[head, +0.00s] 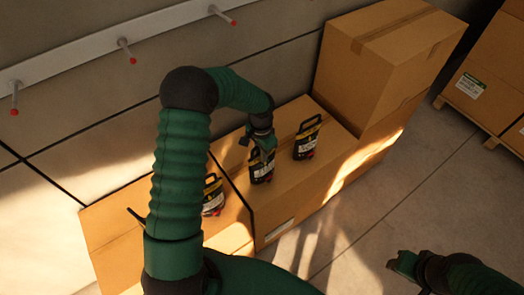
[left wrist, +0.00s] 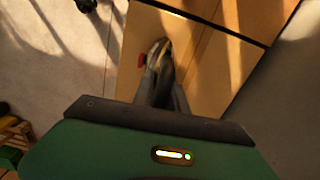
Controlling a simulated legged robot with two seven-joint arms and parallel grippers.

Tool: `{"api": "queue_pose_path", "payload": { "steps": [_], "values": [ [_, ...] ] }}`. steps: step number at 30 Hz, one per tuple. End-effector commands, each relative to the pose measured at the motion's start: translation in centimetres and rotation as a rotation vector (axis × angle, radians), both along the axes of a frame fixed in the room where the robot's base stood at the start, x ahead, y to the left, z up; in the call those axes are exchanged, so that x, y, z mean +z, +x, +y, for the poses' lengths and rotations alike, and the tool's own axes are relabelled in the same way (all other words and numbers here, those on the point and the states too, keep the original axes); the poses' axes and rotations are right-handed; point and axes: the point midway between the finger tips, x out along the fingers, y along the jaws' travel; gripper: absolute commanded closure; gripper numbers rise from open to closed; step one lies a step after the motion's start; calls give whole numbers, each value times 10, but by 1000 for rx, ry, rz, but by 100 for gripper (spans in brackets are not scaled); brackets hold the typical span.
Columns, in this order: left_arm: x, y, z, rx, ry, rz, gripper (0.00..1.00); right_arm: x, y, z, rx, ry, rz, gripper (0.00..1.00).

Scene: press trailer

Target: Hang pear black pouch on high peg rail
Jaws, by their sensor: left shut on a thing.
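Three black pouches with top handles, pale labels and red bits stand on the cardboard boxes in the head view: a left pouch (head: 213,196), a middle pouch (head: 261,169) and a right pouch (head: 307,138). The labels are too small to read, so I cannot tell which is pear. My left gripper (head: 262,150) is shut on the middle pouch from above, by its top. The peg rail (head: 75,56) runs along the wall, with red-tipped pegs. My right gripper (head: 404,265) hangs at lower right, its jaws unclear.
The pouches rest on low cardboard boxes (head: 285,205) against the wall. A taller box stack (head: 375,70) stands to their right. Another carton (head: 490,80) sits on a pallet at far right. The floor (head: 430,170) between is clear.

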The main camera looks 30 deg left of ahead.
Motion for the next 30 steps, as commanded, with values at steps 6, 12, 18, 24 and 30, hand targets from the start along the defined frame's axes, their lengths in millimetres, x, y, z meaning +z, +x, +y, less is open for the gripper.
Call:
{"api": "queue_pose_path", "payload": {
  "steps": [6,12,18,24,30],
  "values": [
    [-9,1,0,0,0,-4,100,10,0,0,0,0,-1,55],
    [-9,1,-1,0,1,-3,100,9,0,0,0,0,-1,55],
    [-14,0,0,0,0,0,78,7,0,0,0,0,0,55],
    [-14,0,-1,0,-1,0,60,7,0,0,0,0,-1,55],
    [-14,0,-1,0,-1,0,60,7,0,0,0,0,0,55]
  ]
}}
